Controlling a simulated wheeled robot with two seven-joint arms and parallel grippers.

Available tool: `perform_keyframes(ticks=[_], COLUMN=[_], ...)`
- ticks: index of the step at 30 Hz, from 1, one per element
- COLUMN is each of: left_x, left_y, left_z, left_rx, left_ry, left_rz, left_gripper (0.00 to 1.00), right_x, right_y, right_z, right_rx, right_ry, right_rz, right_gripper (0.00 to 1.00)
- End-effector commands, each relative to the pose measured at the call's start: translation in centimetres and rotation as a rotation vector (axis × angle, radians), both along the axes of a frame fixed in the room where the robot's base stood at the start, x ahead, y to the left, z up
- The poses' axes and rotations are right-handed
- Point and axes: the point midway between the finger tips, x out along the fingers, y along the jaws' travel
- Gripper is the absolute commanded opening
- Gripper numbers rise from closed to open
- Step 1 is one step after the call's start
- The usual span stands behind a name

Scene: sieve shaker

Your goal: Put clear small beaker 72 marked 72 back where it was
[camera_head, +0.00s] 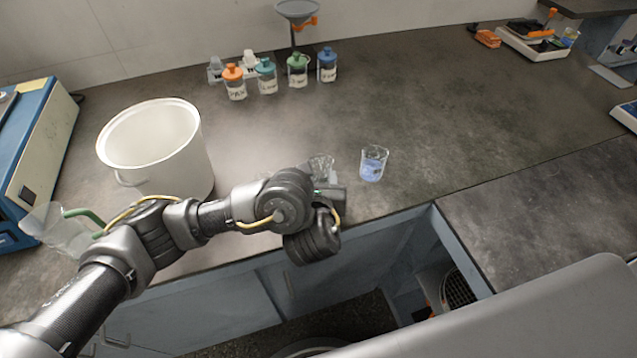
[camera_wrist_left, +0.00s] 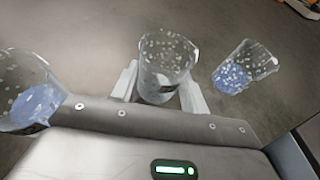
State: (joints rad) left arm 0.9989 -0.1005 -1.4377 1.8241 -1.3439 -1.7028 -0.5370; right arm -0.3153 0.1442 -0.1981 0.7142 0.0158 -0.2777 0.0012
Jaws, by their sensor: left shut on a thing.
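My left gripper (camera_head: 324,181) is over the front part of the dark counter. In the left wrist view its pale fingers (camera_wrist_left: 160,90) are shut on a clear small beaker (camera_wrist_left: 165,62), which looks empty and roughly upright. The held beaker (camera_head: 321,164) also shows in the head view, partly behind the gripper. I cannot read a number on it, nor tell whether its base touches the counter. A similar beaker with blue contents (camera_head: 373,163) stands just right of it. My right gripper is not in view.
The wrist view shows blue-filled beakers at the left (camera_wrist_left: 30,98) and right (camera_wrist_left: 243,68) of the held one. A white pot (camera_head: 160,150) and a clear jug (camera_head: 62,232) stand left. Lidded jars (camera_head: 298,72) stand at the back. The counter is clear right of the beakers.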

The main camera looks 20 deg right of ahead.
Motion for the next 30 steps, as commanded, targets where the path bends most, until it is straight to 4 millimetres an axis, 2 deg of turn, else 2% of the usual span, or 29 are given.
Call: perform_keyframes(ticks=[7, 8, 13, 23, 26, 30], left_x=[0.0, 0.0, 0.0, 0.0, -0.9, -3.1], left_y=[0.0, 0.0, 0.0, 0.0, 0.3, 1.0], left_z=[0.0, 0.0, 0.0, 0.2, 0.7, 1.8], left_rx=[0.000, 0.000, 0.000, 0.001, -0.002, -0.004], left_ry=[0.001, 0.001, 0.001, 0.001, 0.005, 0.008], left_rz=[0.000, 0.000, 0.000, 0.001, -0.001, -0.002], left_gripper=[0.20, 0.46, 0.66, 0.66, 0.66, 0.66], right_x=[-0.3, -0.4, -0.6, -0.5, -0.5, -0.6], right_y=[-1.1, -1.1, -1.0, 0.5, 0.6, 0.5], right_z=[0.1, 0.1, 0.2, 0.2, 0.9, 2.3], right_rx=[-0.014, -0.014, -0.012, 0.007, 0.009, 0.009], right_ry=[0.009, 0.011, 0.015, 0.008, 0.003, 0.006], right_rz=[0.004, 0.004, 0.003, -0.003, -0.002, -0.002], right_gripper=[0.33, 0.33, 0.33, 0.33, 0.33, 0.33])
